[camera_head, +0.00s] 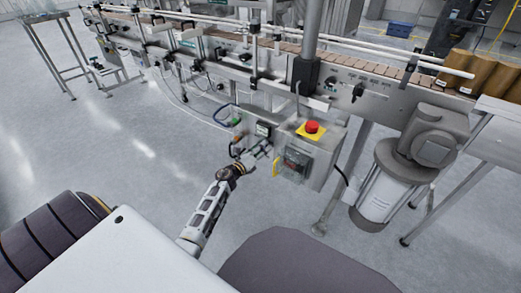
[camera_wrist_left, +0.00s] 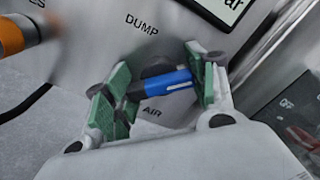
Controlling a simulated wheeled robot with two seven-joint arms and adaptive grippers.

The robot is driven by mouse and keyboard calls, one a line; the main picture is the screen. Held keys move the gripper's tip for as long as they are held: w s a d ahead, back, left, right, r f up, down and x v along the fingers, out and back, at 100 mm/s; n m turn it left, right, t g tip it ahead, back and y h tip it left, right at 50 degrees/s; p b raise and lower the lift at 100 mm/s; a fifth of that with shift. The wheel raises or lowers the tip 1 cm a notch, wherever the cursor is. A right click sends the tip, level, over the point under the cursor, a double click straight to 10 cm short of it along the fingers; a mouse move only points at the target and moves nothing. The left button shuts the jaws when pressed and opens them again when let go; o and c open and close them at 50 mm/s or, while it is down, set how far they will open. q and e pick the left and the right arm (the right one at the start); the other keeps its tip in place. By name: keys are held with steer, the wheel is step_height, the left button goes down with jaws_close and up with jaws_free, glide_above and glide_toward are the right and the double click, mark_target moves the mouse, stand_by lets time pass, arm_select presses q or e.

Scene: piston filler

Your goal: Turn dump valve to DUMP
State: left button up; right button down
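The dump valve's handle (camera_wrist_left: 170,82) is blue with a black end and lies nearly level, slightly tilted, on a grey panel. The word DUMP (camera_wrist_left: 142,24) is printed above it and AIR (camera_wrist_left: 152,111) below it. My left gripper (camera_wrist_left: 160,88) has its green-padded fingers spread wide, one at each end of the handle. The right finger hides the handle's right end; whether the pads touch it I cannot tell. In the head view my left gripper (camera_head: 258,156) is at the machine's side, left of the control box. My right gripper is not in view.
A control box (camera_head: 318,160) with a red emergency button (camera_head: 312,127) stands right of my left gripper. An orange part (camera_wrist_left: 12,36) is at the wrist view's upper left. A conveyor (camera_head: 330,75) runs behind, with a motor (camera_head: 385,185) at right.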

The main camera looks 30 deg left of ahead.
arm_select(q)
steer(key=c, duration=0.4)
steer(key=shift+o, duration=0.2)
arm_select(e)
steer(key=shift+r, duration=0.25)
arm_select(q)
steer(key=n+p, duration=0.3)
steer(key=n, duration=0.1)
steer(key=shift+r, duration=0.1)
steer(key=n+p, duration=0.6)
steer(key=n, duration=0.5)
steer(key=shift+p, duration=0.35)
steer(key=shift+n, duration=0.6)
steer(key=shift+n+p, duration=0.65)
steer(key=shift+n, duration=0.25)
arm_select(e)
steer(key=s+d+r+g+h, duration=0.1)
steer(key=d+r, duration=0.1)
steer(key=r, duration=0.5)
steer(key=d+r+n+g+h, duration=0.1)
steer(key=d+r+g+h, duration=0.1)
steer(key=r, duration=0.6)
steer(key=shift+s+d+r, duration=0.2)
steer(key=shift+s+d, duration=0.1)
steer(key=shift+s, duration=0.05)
